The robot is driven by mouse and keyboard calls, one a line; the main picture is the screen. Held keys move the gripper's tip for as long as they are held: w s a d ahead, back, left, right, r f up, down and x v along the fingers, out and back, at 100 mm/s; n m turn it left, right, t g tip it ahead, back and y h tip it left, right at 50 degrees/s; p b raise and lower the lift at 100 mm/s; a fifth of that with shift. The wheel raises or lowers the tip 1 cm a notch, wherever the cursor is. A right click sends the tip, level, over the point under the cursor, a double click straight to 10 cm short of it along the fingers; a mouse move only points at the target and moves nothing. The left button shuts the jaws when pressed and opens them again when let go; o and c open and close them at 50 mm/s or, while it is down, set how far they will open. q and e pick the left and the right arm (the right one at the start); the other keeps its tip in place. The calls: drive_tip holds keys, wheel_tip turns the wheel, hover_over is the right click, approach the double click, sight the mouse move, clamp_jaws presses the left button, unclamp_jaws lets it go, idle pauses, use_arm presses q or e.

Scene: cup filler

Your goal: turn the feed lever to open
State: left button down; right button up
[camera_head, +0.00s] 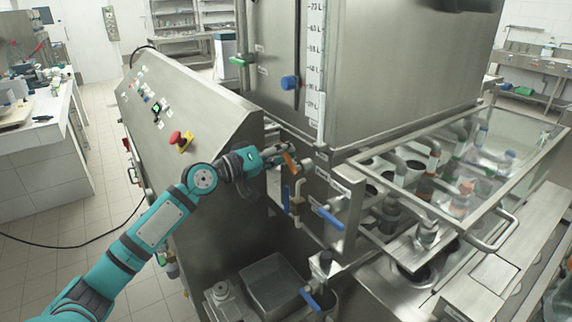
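My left arm comes in from the lower left, and its gripper (280,156) reaches the pipework at the front of the steel filling machine. An orange lever (290,163) shows right at the fingertips. I cannot tell whether the fingers touch it or close around it. A blue-handled lever (329,218) sits lower right on the machine front, and another blue handle (286,198) hangs upright below the gripper. I cannot read the labels beside them, so I cannot tell which one is the feed lever. My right gripper is not in view.
A slanted control panel (190,97) with a red emergency button (175,137) stands left of the gripper. A clear cover with a metal handle (492,236) lies over the nozzles at right. A steel basin (275,286) and a lower blue lever (311,299) are below.

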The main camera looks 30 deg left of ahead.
sight(310, 150)
use_arm(q)
drive_tip(key=m+b, duration=0.1)
drive_tip(key=m, duration=0.1)
drive_tip(key=d+m+b, duration=0.1)
drive_tip(key=m, duration=0.1)
drive_tip(key=d+m+b, duration=0.1)
drive_tip(key=shift+s+r+m+b, duration=0.3)
drive_tip(key=shift+s+m, duration=0.1)
drive_tip(key=shift+s+d+r+m+b, duration=0.2)
drive_tip(key=shift+d+m+b, duration=0.3)
drive_tip(key=shift+m, duration=0.7)
drive_tip(key=shift+s+d+m, duration=0.2)
drive_tip(key=shift+d+m, duration=0.3)
drive_tip(key=shift+m, duration=0.7)
drive_tip(key=c, duration=1.4)
unclamp_jaws()
drive_tip(key=shift+s+a+r, duration=0.25)
drive_tip(key=shift+s+r, duration=0.15)
drive_tip(key=shift+s, duration=0.05)
drive_tip(key=shift+o, duration=0.6)
drive_tip(key=shift+w+d, duration=0.1)
drive_tip(key=shift+w, duration=0.1)
